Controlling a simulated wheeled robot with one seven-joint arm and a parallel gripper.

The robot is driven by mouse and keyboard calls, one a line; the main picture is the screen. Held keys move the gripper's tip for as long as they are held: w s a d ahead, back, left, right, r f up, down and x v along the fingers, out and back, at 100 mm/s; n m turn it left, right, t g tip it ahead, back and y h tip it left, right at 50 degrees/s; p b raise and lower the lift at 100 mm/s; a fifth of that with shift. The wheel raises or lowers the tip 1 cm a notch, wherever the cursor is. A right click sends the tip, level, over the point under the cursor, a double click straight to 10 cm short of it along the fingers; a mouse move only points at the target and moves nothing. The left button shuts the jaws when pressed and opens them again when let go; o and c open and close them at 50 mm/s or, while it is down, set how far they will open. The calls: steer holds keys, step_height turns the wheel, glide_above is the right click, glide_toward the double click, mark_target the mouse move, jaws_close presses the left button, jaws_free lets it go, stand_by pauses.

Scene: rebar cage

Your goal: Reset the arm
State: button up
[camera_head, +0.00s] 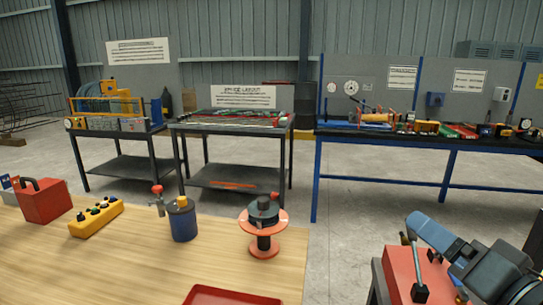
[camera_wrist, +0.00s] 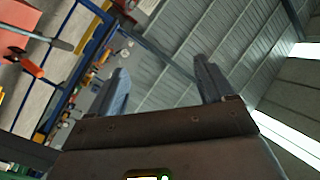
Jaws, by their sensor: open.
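My gripper (camera_wrist: 161,65) shows in the wrist view with its two blue-grey fingers spread wide apart. Nothing is between them, and they point toward the ribbed metal wall and roof. In the head view, a blue-grey and dark jointed shape at the lower right looks like my arm's end, raised beside a red box with a lever (camera_head: 404,275). I cannot make out both fingertips there. A red box with a grey handle (camera_wrist: 20,62) also shows at the left of the wrist view.
A wooden table (camera_head: 120,265) holds a red toolbox (camera_head: 45,201), a yellow button box (camera_head: 96,218), a blue can (camera_head: 182,221), an orange spool (camera_head: 263,222) and a red tray (camera_head: 232,297). Workbenches stand behind, including a blue-legged one (camera_head: 385,142). Bare floor (camera_head: 345,245) lies between.

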steer(key=s+a+f+m+g+h, duration=0.1)
steer(key=s+a+f+h, duration=0.15)
steer(key=s+f, duration=0.5)
steer(key=s+a+f+m+g+h, duration=0.1)
steer(key=s+a+f+h, duration=0.1)
steer(key=s+a+f, duration=0.4)
steer(key=s+d+n, duration=0.2)
steer(key=s+n, duration=0.2)
steer(key=s, duration=0.7)
steer(key=s+d+f+n+y, duration=0.1)
steer(key=s+d+n, duration=0.1)
steer(key=s, duration=0.8)
steer(key=shift+s+f+n+g, duration=0.3)
steer(key=shift+s+n, duration=0.05)
steer(key=shift+n, duration=0.55)
